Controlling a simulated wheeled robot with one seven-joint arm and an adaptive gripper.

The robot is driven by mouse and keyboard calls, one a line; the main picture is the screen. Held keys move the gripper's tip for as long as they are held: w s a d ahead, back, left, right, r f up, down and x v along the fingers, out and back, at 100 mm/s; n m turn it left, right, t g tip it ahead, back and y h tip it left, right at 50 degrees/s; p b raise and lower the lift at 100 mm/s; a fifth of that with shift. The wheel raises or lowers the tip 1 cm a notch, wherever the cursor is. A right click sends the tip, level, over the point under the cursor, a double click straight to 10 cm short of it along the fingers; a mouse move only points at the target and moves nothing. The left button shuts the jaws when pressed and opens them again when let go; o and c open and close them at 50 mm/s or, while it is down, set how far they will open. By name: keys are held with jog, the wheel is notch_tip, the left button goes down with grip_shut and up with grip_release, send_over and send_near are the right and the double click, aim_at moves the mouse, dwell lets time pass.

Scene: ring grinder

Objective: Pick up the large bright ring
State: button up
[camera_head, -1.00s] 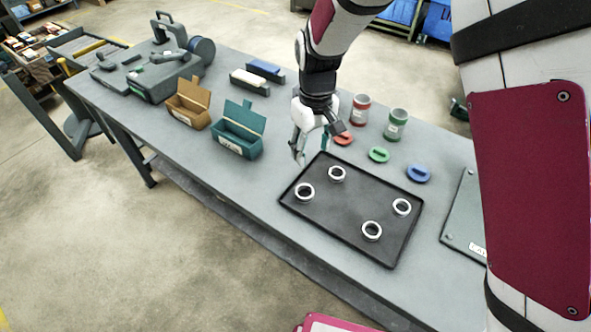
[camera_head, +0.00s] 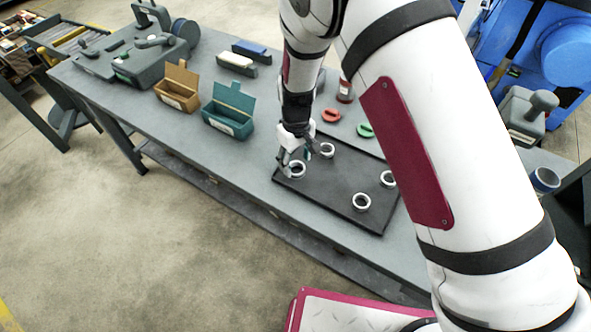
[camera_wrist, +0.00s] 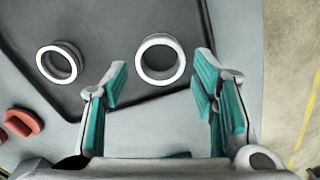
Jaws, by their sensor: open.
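The large bright ring (camera_wrist: 160,82) lies flat on the dark tray (camera_wrist: 112,25), just ahead of and between my open fingers in the wrist view. My gripper (camera_wrist: 160,66) is open and empty, with teal finger pads on both sides. In the head view my gripper (camera_head: 286,167) is low over the tray's left corner, next to the same ring (camera_head: 298,177), partly covering it. A second, smaller-looking ring (camera_wrist: 40,62) lies to the left in the wrist view. Whether my fingertips touch the tray cannot be told.
Other rings (camera_head: 361,209) lie apart on the tray (camera_head: 335,205). A red piece (camera_head: 331,116) and a green piece (camera_head: 365,131) lie behind it. A teal box (camera_head: 228,120) and a brown box (camera_head: 178,95) stand left. The bench between the boxes and tray is clear.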

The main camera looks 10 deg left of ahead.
jog(key=shift+s+f, duration=0.1)
jog(key=shift+f, duration=1.25)
jog(key=c, duration=1)
jog(key=shift+r, duration=0.15)
